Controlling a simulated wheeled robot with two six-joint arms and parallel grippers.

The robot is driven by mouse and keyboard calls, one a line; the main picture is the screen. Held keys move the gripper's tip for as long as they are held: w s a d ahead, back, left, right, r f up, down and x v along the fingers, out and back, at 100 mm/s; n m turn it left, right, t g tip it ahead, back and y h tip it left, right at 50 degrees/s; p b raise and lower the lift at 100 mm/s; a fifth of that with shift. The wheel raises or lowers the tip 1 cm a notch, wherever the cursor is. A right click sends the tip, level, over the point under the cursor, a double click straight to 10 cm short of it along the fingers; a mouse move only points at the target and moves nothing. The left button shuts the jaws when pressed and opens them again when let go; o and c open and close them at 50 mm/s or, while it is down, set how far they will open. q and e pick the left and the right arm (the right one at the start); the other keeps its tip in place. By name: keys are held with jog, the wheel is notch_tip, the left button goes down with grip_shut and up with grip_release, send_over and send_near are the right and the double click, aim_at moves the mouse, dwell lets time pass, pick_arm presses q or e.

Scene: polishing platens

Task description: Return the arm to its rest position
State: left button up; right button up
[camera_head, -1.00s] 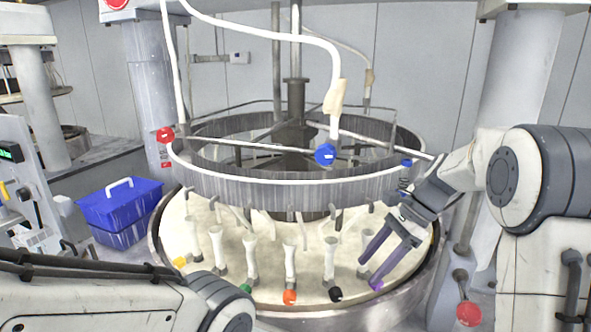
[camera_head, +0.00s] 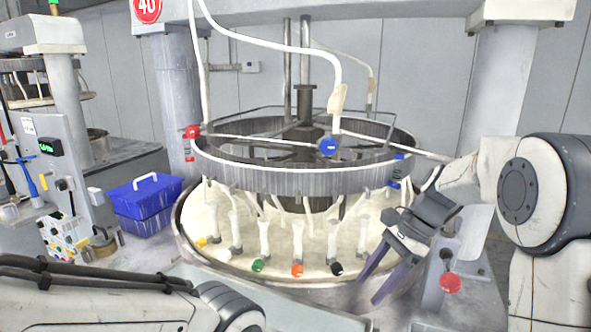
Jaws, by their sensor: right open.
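My right gripper (camera_head: 386,270) comes in from the right and is open, its two purple-grey fingers pointing down and left. It hangs in front of the right rim of the round polishing platen (camera_head: 205,222), with nothing between the fingers. I cannot tell whether it touches the rim. My left arm (camera_head: 110,300) lies along the lower left. Its gripper is out of view.
A grey ring (camera_head: 300,181) stands above the platen. White nozzles with coloured ends, among them a green one (camera_head: 258,265), line the platen's front. A blue box (camera_head: 146,205) stands at left. A red knob (camera_head: 450,282) is close to my right gripper.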

jog(key=s+a+f+n+h+b, duration=0.1)
jog(key=s+a+f+n+h, duration=0.15)
jog(key=s+a+n, duration=0.75)
jog(key=s+f+n+t+h+b, duration=0.1)
jog(key=s+f+n, duration=0.3)
jog(key=s+n, duration=0.8)
jog(key=shift+s+a+f+h+b, duration=0.35)
jog(key=shift+s+h, duration=0.4)
jog(key=shift+s, duration=0.45)
